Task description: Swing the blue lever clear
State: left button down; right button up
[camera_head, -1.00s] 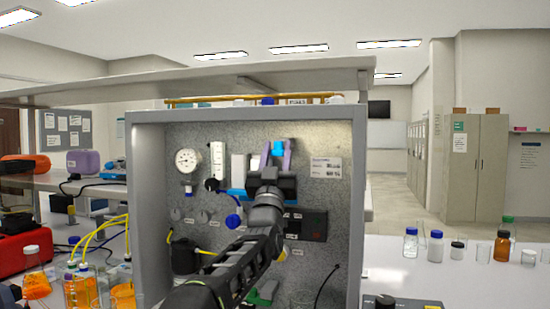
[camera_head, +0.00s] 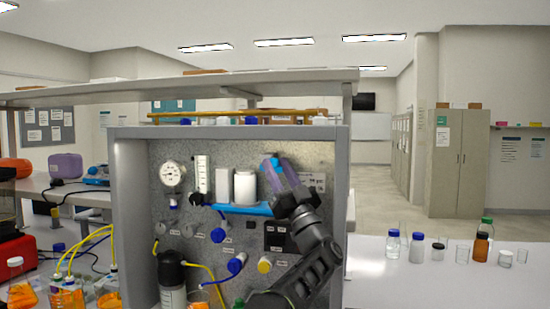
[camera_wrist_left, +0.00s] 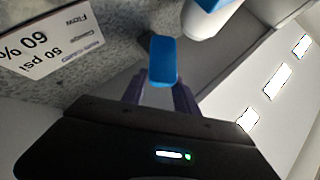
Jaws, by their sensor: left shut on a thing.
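My left gripper (camera_head: 275,168) is in front of the upper right of the grey panel, its purple fingers tilted up and to the left. It is shut on the blue lever, whose blue end (camera_head: 273,161) shows between the fingertips. In the left wrist view the lever's blue end (camera_wrist_left: 163,61) stands between the two purple fingers (camera_wrist_left: 162,92). The rest of the lever is hidden behind my gripper, so I cannot tell its angle. A blue bar (camera_head: 240,209) runs below two white cylinders (camera_head: 244,187) to the left of my gripper. My right gripper is out of view.
The panel sits in a grey frame (camera_head: 340,220) with a shelf (camera_head: 200,92) above. A gauge (camera_head: 173,175), a blue knob (camera_head: 236,263) and a black-capped bottle (camera_head: 172,280) are at its left and bottom. Bottles (camera_head: 417,246) stand on the right bench.

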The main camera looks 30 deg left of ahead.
pick_arm(q)
jog(key=shift+g, duration=0.5)
jog(key=c, duration=1.3)
grip_release()
jog(key=shift+o, duration=0.2)
